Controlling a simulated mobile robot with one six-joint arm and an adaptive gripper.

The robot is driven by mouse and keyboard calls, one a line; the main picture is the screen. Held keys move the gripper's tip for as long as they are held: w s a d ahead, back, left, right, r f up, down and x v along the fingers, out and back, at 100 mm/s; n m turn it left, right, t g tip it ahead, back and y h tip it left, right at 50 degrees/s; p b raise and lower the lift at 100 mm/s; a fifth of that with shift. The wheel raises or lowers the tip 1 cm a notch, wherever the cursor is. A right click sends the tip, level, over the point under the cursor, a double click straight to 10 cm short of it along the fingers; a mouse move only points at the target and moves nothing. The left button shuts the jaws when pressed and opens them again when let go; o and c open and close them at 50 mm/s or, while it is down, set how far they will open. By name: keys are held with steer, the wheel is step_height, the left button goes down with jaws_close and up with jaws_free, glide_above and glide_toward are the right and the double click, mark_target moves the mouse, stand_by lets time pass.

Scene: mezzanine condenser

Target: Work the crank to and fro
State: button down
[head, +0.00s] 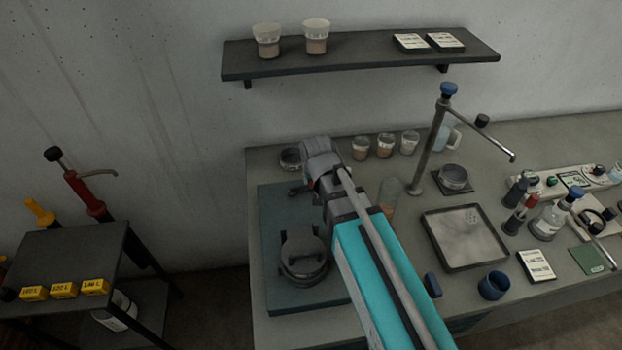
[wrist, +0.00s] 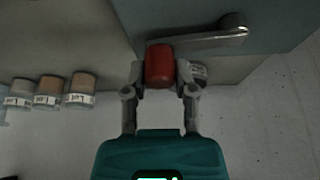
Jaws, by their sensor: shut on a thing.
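In the wrist view the crank is a grey metal arm (wrist: 208,39) with a red grip (wrist: 160,60) at one end and a rounded hub at the other. My gripper (wrist: 160,74) is shut on the red grip, one finger on each side. In the head view my gripper (head: 309,186) is over the back of the blue-grey board (head: 275,215) on the bench. My wrist hides most of the crank there; only a bit of red shows.
A round grey fitting (head: 303,262) stands on the board in front of my gripper. A small dish (head: 290,158) and several cups (head: 385,146) stand behind. Right of my arm are a glass cylinder (head: 390,195), a tall stand (head: 428,150) and a metal tray (head: 463,238).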

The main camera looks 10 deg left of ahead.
steer(key=shift+a, duration=0.2)
steer(key=shift+c, duration=2)
jaws_free()
steer(key=shift+d, duration=0.1)
steer(key=shift+w+r, duration=0.1)
step_height(320, 180, up, 9)
steer(key=p, duration=0.9)
steer(key=shift+r+p, duration=0.4)
steer(key=shift+p, duration=0.05)
